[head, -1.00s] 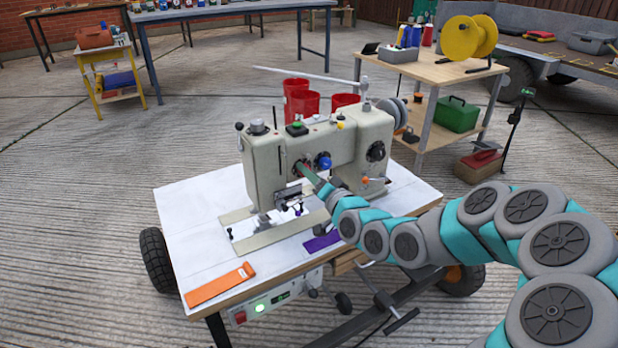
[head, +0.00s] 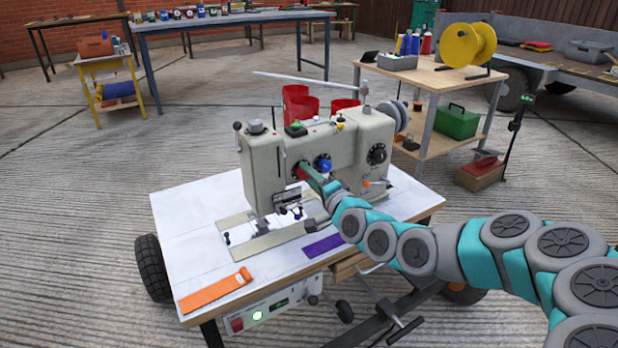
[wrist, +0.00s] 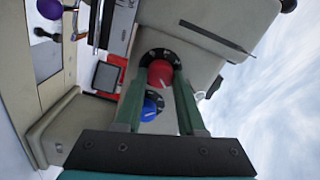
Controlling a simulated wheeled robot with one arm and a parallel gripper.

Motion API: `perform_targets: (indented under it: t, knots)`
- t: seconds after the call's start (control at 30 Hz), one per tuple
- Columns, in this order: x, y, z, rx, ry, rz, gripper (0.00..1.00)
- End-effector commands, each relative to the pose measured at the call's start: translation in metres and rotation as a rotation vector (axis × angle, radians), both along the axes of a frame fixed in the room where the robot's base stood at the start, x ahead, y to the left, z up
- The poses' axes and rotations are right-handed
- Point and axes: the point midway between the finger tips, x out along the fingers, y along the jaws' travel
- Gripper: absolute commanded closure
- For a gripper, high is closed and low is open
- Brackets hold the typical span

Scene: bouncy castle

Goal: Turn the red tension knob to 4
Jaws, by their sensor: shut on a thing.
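The red tension knob (wrist: 161,74) is on the front of the cream sewing machine (head: 260,165), with a dark numbered dial ring around it. In the wrist view my gripper (wrist: 160,75) has its two green fingers on either side of the red knob, shut on it. A white pointer line shows on the knob, but the numerals are too small to read. In the head view my gripper (head: 308,175) reaches the machine's front and mostly hides the red knob. The blue knob (wrist: 150,106) sits beside the red one, between the fingers in the wrist view.
The machine stands on a wheeled white-topped table (head: 185,225). An orange strip (head: 215,290) and a purple strip (head: 324,245) lie on it. A black dial (head: 377,154) is at the machine's right end. Red cups (head: 300,104) stand behind it.

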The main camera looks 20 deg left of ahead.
Motion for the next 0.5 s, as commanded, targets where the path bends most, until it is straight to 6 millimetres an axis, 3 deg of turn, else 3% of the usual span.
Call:
perform_targets:
  t: [0.3,0.33,0.5]
  knots:
    - [0.0008,-0.0006,0.0002,0.0,0.0,-0.002,1.0]
    - [0.0008,-0.0006,0.0002,0.0,0.0,-0.002,0.59]
    - [0.0006,-0.0005,0.0001,0.0,0.0,-0.002,0.4]
